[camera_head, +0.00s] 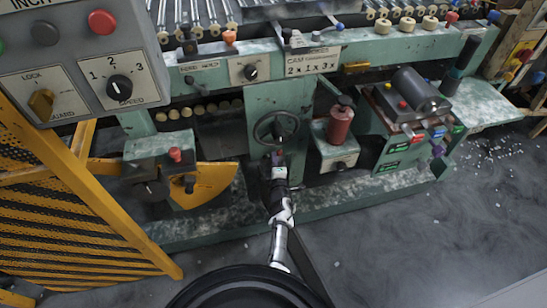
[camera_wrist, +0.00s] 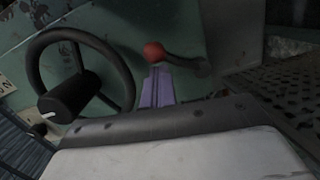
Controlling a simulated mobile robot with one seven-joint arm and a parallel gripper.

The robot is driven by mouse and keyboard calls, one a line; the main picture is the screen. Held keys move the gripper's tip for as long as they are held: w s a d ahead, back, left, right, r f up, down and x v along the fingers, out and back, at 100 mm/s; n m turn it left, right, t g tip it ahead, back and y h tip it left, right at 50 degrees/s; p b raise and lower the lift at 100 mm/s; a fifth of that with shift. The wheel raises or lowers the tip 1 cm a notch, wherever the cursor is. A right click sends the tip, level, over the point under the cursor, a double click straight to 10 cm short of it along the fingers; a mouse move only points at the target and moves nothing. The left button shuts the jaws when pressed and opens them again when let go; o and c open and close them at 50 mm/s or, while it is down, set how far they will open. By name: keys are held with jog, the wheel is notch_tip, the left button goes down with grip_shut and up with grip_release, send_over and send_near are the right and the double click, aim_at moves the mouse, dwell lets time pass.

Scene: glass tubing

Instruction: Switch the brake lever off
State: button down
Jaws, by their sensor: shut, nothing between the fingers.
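A lever with a red ball knob (camera_wrist: 153,52) shows in the wrist view, right of a dark handwheel (camera_wrist: 78,85). Its grey arm (camera_wrist: 185,62) runs from the knob to the right along the green panel. No label shows on it, so I cannot confirm that it is the brake lever. My gripper (camera_wrist: 157,70) has its purple fingers shut and empty, with the tips just below the knob in the picture; I cannot tell whether they touch it. In the head view my gripper (camera_head: 277,157) is below the handwheel (camera_head: 277,128), and this lever is not clearly visible.
A red cylinder on a green box (camera_head: 340,125) stands right of the handwheel. A yellow quadrant (camera_head: 205,185) with a dark knob is at the left, near a yellow guard (camera_head: 70,215). A control box (camera_head: 85,55) fills the upper left. Open floor (camera_head: 420,235) lies at the right front.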

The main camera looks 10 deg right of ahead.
jog(key=d+f+m+p, duration=0.1)
jog(key=m, duration=0.1)
jog(key=d+f+m+p, duration=0.1)
jog(key=m, duration=0.2)
jog(key=d+f+m+p, duration=0.1)
jog(key=m, duration=0.1)
jog(key=shift+d+m+g+y, duration=0.15)
jog(key=shift+m+g+y, duration=0.15)
jog(key=shift+y, duration=0.1)
jog(key=shift+f, duration=0.1)
dwell(0.5)
